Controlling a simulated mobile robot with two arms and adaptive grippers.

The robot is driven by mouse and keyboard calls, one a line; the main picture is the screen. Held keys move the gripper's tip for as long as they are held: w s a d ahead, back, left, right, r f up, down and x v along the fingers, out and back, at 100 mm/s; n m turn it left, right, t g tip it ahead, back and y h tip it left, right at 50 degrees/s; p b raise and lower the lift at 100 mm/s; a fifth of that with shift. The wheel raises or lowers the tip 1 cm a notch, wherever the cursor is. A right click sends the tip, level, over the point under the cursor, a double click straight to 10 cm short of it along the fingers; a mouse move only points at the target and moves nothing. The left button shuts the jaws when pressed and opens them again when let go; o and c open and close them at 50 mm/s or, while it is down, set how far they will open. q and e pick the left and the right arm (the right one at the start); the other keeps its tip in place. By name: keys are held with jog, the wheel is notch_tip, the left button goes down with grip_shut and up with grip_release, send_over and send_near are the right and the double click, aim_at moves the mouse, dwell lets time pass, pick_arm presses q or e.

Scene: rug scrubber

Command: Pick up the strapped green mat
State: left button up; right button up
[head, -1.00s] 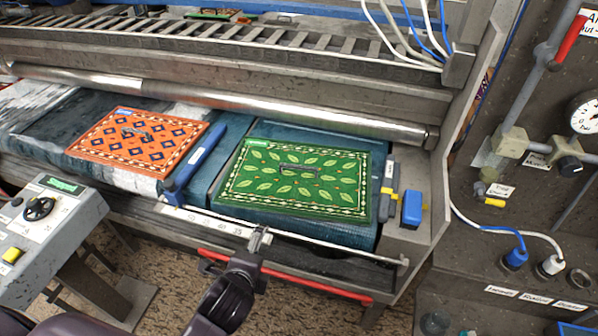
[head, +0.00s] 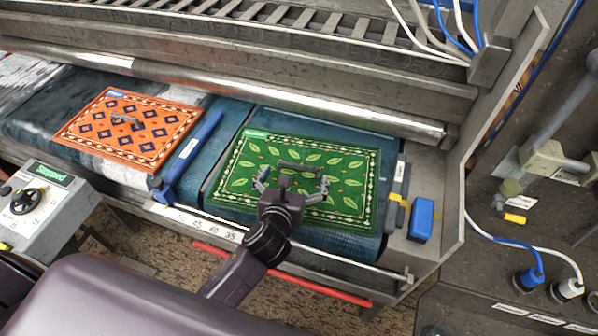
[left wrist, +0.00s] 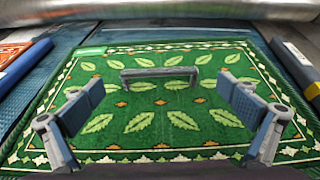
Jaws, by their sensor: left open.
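The green mat (head: 345,160) with a leaf pattern lies flat on the machine's blue belt, right of the blue bar. A dark grey strap handle (head: 300,168) stands up at its middle. My left gripper (head: 293,184) is open above the mat, just on the near side of the strap. In the left wrist view the green mat (left wrist: 150,104) fills the middle, and the strap (left wrist: 160,73) lies ahead, between the two spread fingers (left wrist: 162,108). Nothing is between the fingers. My right gripper is not in view.
An orange mat (head: 128,128) with its own strap lies to the left. A blue bar (head: 190,155) separates the mats. A metal roller (head: 270,97) runs behind them. A blue block (head: 422,219) sits at the right. A red rail (head: 300,283) runs along the front.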

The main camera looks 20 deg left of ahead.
aim_at(298, 168)
pick_arm(q)
jog(key=shift+p+x, duration=0.3)
jog(key=shift+x, duration=0.95)
jog(key=x, duration=0.3)
jog(key=shift+s+f, duration=0.15)
jog(key=shift+f, duration=0.05)
jog(key=shift+c, duration=1)
jog(key=c, duration=1.2)
jog(key=shift+r, duration=0.1)
jog(key=shift+c, duration=0.3)
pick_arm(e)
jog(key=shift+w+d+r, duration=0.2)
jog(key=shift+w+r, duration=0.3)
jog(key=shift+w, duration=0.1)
